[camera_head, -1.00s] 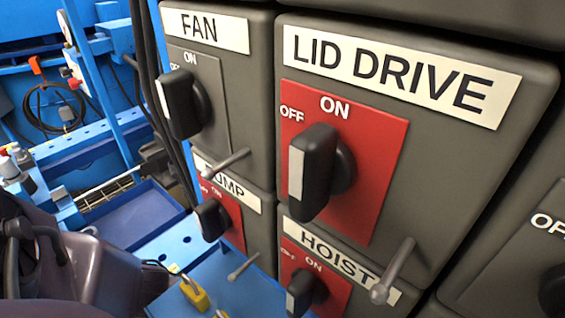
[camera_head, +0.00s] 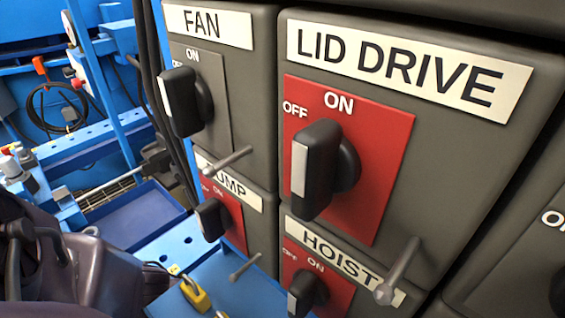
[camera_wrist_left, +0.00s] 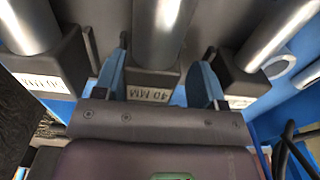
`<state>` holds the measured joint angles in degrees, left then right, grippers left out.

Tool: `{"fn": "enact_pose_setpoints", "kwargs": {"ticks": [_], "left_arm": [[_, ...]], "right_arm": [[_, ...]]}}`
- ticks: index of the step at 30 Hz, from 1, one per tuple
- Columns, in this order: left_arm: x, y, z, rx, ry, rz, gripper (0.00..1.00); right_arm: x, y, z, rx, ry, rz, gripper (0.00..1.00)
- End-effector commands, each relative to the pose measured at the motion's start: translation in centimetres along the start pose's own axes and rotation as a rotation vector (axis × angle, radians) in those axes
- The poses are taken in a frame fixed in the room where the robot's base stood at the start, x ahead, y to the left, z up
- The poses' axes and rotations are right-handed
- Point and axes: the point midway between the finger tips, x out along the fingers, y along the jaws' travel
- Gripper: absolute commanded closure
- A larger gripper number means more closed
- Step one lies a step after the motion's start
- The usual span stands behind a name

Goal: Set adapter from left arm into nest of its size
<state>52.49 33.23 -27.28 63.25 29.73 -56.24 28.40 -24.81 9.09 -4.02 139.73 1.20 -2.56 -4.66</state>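In the left wrist view my left gripper (camera_wrist_left: 165,62) has its two blue fingers spread apart, one on each side of a dark block labelled 40 MM (camera_wrist_left: 152,80). Gaps show beside the block, most clearly at the right finger, and I see nothing gripped. A silver cylinder (camera_wrist_left: 160,28) rises from this block. A similar block labelled 50 MM (camera_wrist_left: 50,60) with a cylinder is at left, and another block (camera_wrist_left: 235,75) with a cylinder is at right, its label hard to read. I cannot tell which part is the adapter. My right gripper is in no view.
The head view is mostly a grey switch cabinet with a LID DRIVE switch (camera_head: 322,170), a FAN switch (camera_head: 184,102) and protruding handles (camera_head: 398,272). A yellow padlock (camera_head: 195,294) lies on a blue surface below. Dark cables (camera_wrist_left: 290,150) hang at right in the wrist view.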

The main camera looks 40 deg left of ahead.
Motion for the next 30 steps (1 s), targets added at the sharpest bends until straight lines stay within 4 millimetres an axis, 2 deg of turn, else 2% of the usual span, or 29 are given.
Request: {"fn": "enact_pose_setpoints", "kwargs": {"ticks": [1,3,12,18,24,30], "left_arm": [[0.0,1.0,0.1,0.001,0.002,0.017,0.26],[-1.1,1.1,-0.1,0.001,0.006,0.02,0.26],[-6.8,0.9,-0.6,0.001,0.017,0.017,0.26],[-9.8,0.8,-0.4,0.001,0.013,0.015,0.26],[-10.9,0.7,-0.1,0.001,0.005,0.014,0.26],[-10.9,0.7,0.1,0.001,0.0,0.013,0.26]], "right_arm": [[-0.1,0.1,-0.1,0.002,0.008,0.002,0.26],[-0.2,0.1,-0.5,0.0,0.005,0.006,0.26],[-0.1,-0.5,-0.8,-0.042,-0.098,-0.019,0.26],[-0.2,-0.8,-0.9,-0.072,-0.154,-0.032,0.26],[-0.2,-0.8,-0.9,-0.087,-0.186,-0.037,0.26],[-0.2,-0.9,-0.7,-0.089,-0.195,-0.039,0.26]]}}
